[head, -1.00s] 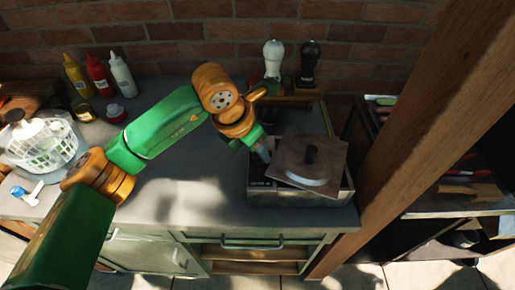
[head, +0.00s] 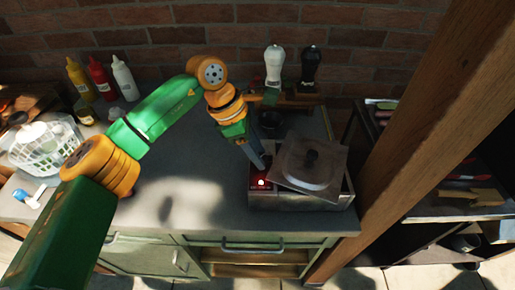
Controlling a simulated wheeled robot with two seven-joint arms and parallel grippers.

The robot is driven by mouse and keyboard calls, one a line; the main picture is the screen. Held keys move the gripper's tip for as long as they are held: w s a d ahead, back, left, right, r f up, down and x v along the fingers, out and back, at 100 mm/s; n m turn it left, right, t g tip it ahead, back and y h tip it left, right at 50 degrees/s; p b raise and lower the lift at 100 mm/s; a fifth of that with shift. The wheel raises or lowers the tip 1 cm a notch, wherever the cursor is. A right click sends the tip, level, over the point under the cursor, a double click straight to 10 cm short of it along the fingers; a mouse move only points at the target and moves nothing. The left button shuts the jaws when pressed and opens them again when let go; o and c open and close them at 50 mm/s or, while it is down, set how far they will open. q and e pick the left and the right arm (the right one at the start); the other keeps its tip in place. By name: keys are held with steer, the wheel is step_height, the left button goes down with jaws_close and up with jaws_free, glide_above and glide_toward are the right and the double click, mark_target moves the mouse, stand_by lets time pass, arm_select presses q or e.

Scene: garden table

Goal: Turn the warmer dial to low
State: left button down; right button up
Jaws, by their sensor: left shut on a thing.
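The warmer (head: 312,201) is a low metal box at the right end of the counter. A square lid (head: 325,166) with a dark knob lies skewed on top of it. A small control panel (head: 254,196) is at its left front and shows a red glow with a bright white spot. My left gripper (head: 264,166) reaches down to the warmer's left edge, just behind the glow, shut on what appears to be the warmer dial. The dial is mostly hidden by the fingers, and its setting cannot be read. My right gripper is not in view.
White (head: 274,65) and black (head: 310,67) grinders stand on a wooden rack behind the warmer. A wooden post (head: 420,130) rises to its right. Sauce bottles (head: 100,76) and a white basket (head: 46,146) are at the left. The middle counter is clear.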

arm_select(q)
steer(key=shift+r+m+g+p, duration=0.1)
steer(key=shift+m+g+p, duration=0.4)
steer(key=shift+m, duration=0.6)
steer(key=c, duration=0.5)
jaws_free()
steer(key=shift+w, duration=0.1)
steer(key=shift+a+r, duration=0.15)
steer(key=shift+r, duration=0.05)
steer(key=v, duration=0.6)
steer(key=shift+r, duration=0.25)
